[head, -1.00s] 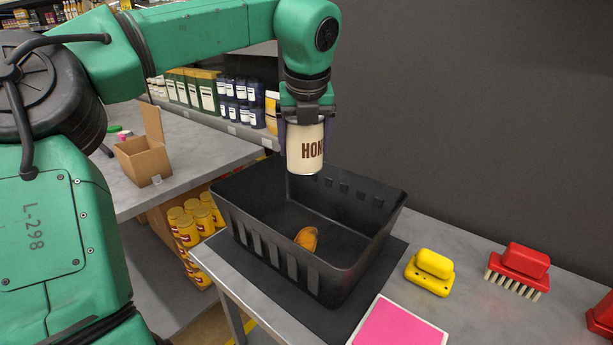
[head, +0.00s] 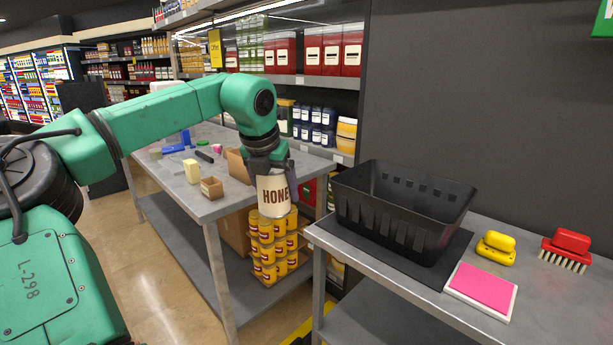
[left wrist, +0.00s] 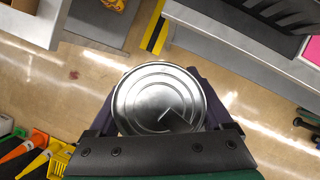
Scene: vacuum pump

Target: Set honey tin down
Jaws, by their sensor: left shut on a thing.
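The honey tin (head: 273,196) is a cream cylinder with dark "HONEY" lettering. My left gripper (head: 268,172) is shut on its upper part and holds it upright in the air. In the head view the tin appears between the left table and the right table, in front of stacked yellow jars. In the left wrist view the tin's round metal lid (left wrist: 160,98) sits between the fingers, with floor around it. My right gripper is not in view.
A black basket (head: 400,212) stands on a dark mat on the right table, beside a pink pad (head: 482,287), a yellow brush (head: 496,247) and a red brush (head: 567,247). The left table (head: 170,180) holds small boxes and tools. Yellow jars (head: 270,250) are stacked low between the tables.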

